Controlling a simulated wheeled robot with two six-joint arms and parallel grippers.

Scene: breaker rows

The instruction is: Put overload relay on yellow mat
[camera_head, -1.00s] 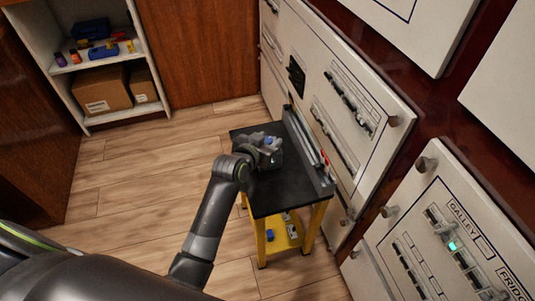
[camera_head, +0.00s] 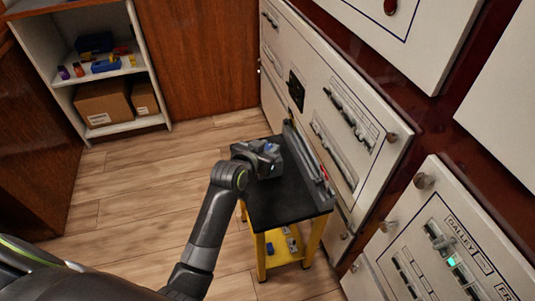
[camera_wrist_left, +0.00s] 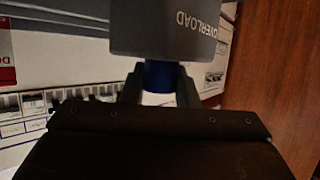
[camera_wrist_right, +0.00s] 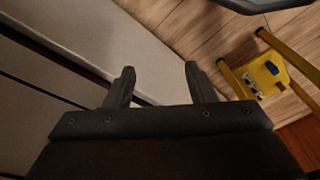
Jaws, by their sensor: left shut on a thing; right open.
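My left gripper (camera_head: 259,151) is over the black top of a small cart in the head view. In the left wrist view the left gripper (camera_wrist_left: 158,78) is shut on the blue part of the overload relay (camera_wrist_left: 165,30), a dark grey block lettered OVERLOAD. The relay (camera_head: 268,166) also shows small in the head view; I cannot tell whether it touches the cart top. My right gripper (camera_wrist_right: 158,70) is open and empty in the right wrist view, beside a pale panel. I cannot make out a separate yellow mat.
The cart's black top (camera_head: 287,208) is mostly bare, with a grey rail (camera_head: 309,165) along its right side. Small parts lie on its yellow lower shelf (camera_wrist_right: 268,80). Breaker panels (camera_head: 372,85) stand close on the right. A shelf unit (camera_head: 142,122) with boxes stands at back left.

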